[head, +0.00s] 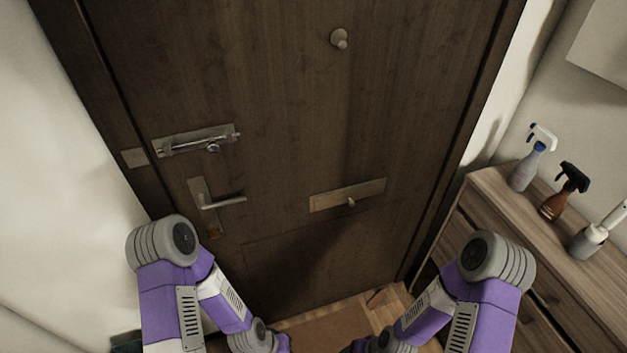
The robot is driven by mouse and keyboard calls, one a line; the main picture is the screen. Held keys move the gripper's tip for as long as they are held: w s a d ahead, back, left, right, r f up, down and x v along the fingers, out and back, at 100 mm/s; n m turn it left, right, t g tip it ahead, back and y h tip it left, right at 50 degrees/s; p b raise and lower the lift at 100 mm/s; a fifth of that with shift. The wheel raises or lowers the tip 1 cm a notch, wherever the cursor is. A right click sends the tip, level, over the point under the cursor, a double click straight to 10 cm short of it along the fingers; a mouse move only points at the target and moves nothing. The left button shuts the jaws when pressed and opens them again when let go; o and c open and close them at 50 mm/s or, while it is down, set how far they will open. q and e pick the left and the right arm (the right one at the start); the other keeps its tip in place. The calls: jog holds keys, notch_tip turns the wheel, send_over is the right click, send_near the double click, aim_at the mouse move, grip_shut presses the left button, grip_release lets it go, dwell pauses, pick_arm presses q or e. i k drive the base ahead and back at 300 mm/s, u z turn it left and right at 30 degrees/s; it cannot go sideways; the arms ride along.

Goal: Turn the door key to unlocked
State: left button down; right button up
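The dark wooden door (290,120) is shut in front of me. Its lever handle (222,202) sits on a metal plate at the left side. Just below the handle is a small brass-coloured piece (214,231), which looks like the door key in its lock. It is too small to tell which way it is turned. My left arm's elbow is just below and left of it in the picture. Both my forearms run down past the bottom edge, so neither gripper is in view.
A slide bolt (196,141) is above the handle. A plate with a small knob (347,195) and an upper round knob (339,38) are on the door. A wooden cabinet (483,196) at right bears a grey spray bottle (524,171), a brown one (553,206) and a grey-white item (588,241).

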aim_at(214, 233)
jog(key=k, duration=1.15)
jog(key=u, duration=0.6)
jog(key=i, duration=1.45)
jog(key=z, duration=0.35)
